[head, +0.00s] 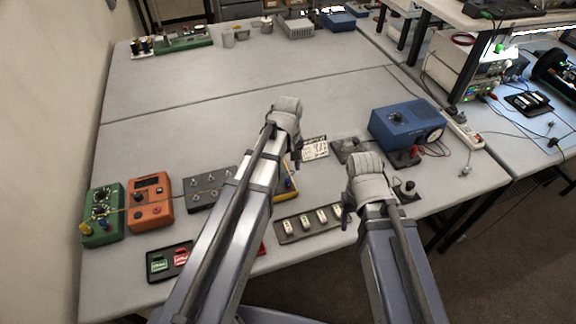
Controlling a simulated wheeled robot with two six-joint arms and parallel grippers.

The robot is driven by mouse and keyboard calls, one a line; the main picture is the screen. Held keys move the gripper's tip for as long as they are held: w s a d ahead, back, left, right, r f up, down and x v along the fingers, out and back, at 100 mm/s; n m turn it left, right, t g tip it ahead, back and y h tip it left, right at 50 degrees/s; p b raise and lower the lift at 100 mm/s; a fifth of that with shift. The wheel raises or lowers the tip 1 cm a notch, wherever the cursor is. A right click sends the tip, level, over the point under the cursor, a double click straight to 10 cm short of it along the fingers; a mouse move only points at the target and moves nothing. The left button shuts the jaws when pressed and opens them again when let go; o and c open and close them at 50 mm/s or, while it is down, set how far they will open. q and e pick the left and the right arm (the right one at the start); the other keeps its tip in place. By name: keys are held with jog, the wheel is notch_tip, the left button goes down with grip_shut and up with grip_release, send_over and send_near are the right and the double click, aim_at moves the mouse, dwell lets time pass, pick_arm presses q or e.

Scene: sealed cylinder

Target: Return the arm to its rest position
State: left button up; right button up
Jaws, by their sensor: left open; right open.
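My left arm reaches up over the middle of the table, and its wrist bends down at the far end. My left gripper (298,163) is a small dark shape below that wrist, open and apparently empty, near a yellow-edged device (291,183) partly hidden by the arm. My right arm reaches in from the lower right. My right gripper (346,220) hangs below its wrist, open, beside the right end of a socket strip (300,225). The fingertips are small and partly hidden, and I cannot tell their height above the table. No sealed cylinder is clearly visible.
A green box (103,228), an orange meter (150,204) and a grey switch panel (207,188) stand at left. A black tray (163,263) lies at the front. A blue power unit (395,128) stands at right.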

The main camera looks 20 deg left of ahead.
pick_arm(q)
jog(key=shift+r+p, duration=0.4)
jog(key=shift+r, duration=0.4)
pick_arm(e)
jog(key=shift+r, duration=0.85)
jog(key=shift+f, duration=0.1)
pick_arm(q)
jog(key=shift+s+d+f, duration=0.2)
jog(key=shift+s+d, duration=0.05)
jog(key=s+d+f+m+b, duration=0.2)
jog(key=s+d+m, duration=0.1)
jog(key=s, duration=0.1)
jog(key=s+d+f+m+b, duration=0.2)
jog(key=s+d+m, duration=0.1)
jog(key=s, duration=0.2)
jog(key=s+d+f+m+y+b, duration=0.1)
jog(key=s+d+f+m+b, duration=0.1)
jog(key=s+d+m, duration=0.1)
jog(key=shift+s+d+m+b, duration=0.35)
jog(key=shift+s+m, duration=0.25)
jog(key=shift+s, duration=0.2)
jog(key=shift+s+d, duration=0.1)
jog(key=shift+s, duration=0.05)
pick_arm(e)
notch_tip(320, 180, down, 6)
jog(key=shift+f, duration=0.15)
